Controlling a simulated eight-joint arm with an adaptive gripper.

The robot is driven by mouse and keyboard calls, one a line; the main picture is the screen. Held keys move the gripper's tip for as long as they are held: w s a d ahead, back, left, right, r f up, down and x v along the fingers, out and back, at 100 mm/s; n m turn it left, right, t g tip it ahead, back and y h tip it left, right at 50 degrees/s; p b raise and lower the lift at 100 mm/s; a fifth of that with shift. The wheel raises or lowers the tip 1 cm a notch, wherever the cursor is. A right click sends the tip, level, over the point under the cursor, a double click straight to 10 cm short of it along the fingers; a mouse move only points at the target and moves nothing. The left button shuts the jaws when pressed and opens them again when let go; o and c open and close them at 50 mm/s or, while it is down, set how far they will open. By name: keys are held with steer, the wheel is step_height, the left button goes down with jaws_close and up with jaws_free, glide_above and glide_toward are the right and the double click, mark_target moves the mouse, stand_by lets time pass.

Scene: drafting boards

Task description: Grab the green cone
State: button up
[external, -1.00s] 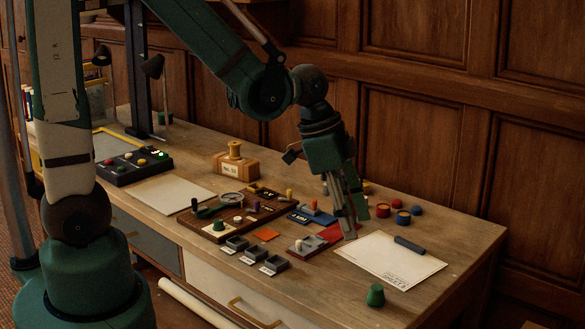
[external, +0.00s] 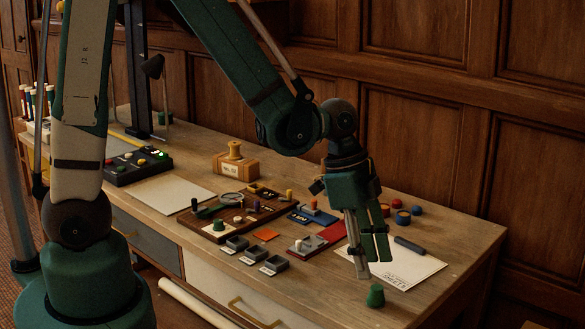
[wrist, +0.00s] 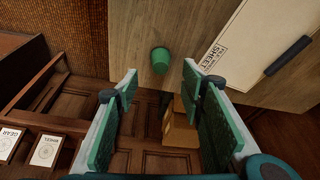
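The green cone (external: 376,296) stands alone on the bare wood near the front right of the desk, with its narrower top up. In the wrist view the green cone (wrist: 160,61) shows ahead of the fingers, between the lines of the two fingertips. My gripper (external: 373,266) is above and slightly behind the cone, pointing down, apart from it. In the wrist view my gripper (wrist: 159,75) is open with nothing between its fingers.
A white sheet (external: 408,268) with a dark bar (external: 409,245) lies beside the cone. A dark wooden board (external: 197,222) with small pieces, including a smaller green cone (external: 218,224), lies left. Bare wood surrounds the cone.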

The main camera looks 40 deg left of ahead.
mark_target(376, 287)
steer(key=shift+f, duration=0.15)
steer(key=shift+b+x, duration=0.3)
steer(key=shift+x, duration=0.85)
steer(key=shift+b+x, duration=0.7)
steer(key=shift+x, duration=1.95)
steer(key=c, duration=0.9)
